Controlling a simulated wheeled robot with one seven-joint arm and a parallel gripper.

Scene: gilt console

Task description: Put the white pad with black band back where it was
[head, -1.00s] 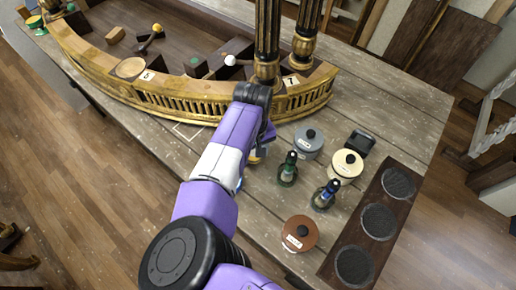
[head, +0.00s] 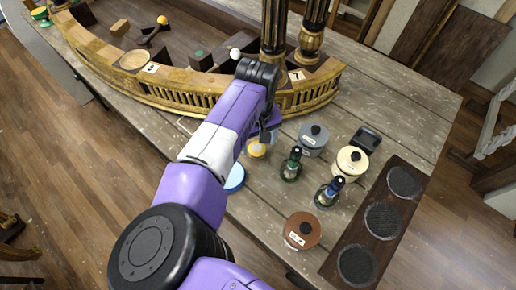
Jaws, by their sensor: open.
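I cannot make out a white pad with a black band; my arm covers part of the table and console front. A small white ball-shaped thing (head: 235,53) shows at the console's inner edge, with no band discernible. My gripper (head: 267,136) points down over the table in front of the console, its fingers partly hidden by my wrist. It appears empty. A yellow round thing (head: 257,149) lies just below it, and a blue round thing (head: 235,178) shows beside my forearm. Contact cannot be told.
The curved gilt console (head: 180,92) bears number labels and dark columns. Right of my gripper stand a grey lidded pot (head: 313,139), a cream pot (head: 351,161), two dropper bottles (head: 291,165) and a brown pot (head: 302,231). A dark board (head: 378,235) with round dark pads lies farther right.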

